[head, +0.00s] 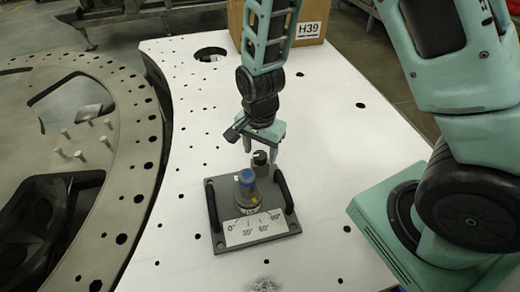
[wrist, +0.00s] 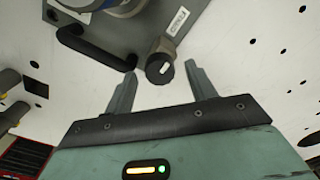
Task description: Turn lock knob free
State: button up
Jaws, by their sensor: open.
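The lock knob (wrist: 160,68) is a short dark cylinder with a white mark on its face, at the edge of a grey plate (wrist: 110,35). It also shows in the head view (head: 260,158), at the plate's far edge. My gripper (wrist: 160,72) is open, with one finger on each side of the knob and visible gaps to it. In the head view my gripper (head: 262,150) points down at the knob from above. A small label (wrist: 179,20) sits beside the knob; its text is too blurred to read.
A cardboard box (head: 308,22) marked H39 stands behind. The white table (head: 330,130) is mostly clear, with several holes.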

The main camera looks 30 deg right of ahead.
jog(key=shift+f, duration=0.5)
jog(key=c, duration=1)
